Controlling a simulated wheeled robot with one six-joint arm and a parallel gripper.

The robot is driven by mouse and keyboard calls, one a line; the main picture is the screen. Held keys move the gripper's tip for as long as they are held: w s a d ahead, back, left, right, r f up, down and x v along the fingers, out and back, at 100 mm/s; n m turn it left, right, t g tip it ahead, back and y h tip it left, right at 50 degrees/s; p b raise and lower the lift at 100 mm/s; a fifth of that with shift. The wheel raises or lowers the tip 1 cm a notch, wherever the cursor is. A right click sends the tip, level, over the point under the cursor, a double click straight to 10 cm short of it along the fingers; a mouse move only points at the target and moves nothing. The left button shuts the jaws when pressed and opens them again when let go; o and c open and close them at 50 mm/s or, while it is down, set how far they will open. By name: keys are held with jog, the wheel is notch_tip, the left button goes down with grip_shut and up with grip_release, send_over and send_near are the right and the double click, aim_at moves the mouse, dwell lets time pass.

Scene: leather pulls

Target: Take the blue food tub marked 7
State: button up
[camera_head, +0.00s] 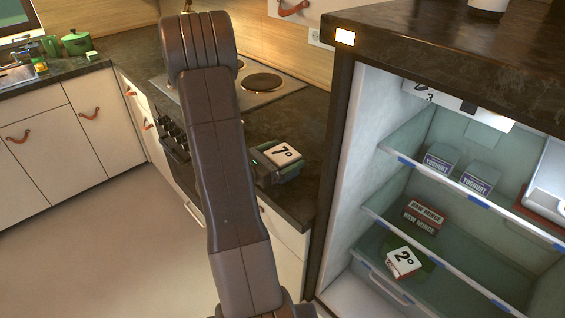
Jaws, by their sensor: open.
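A tub with a white top marked 7 (284,153) sits on the dark counter between the stove and the fridge. Its sides look dark, and I cannot make out blue on them. My arm passes just left of it and may hide part of its left side.
The open fridge (345,165) stands at the right, with yoghurt cartons (480,178), a red and white box (424,217) and a box marked 2 (403,262) on its shelves. The stove (262,83) lies behind the tub. Floor (110,230) at left is clear.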

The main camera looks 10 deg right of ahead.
jog(key=c, duration=1.3)
jog(key=shift+o, duration=0.2)
jog(key=shift+r, duration=0.15)
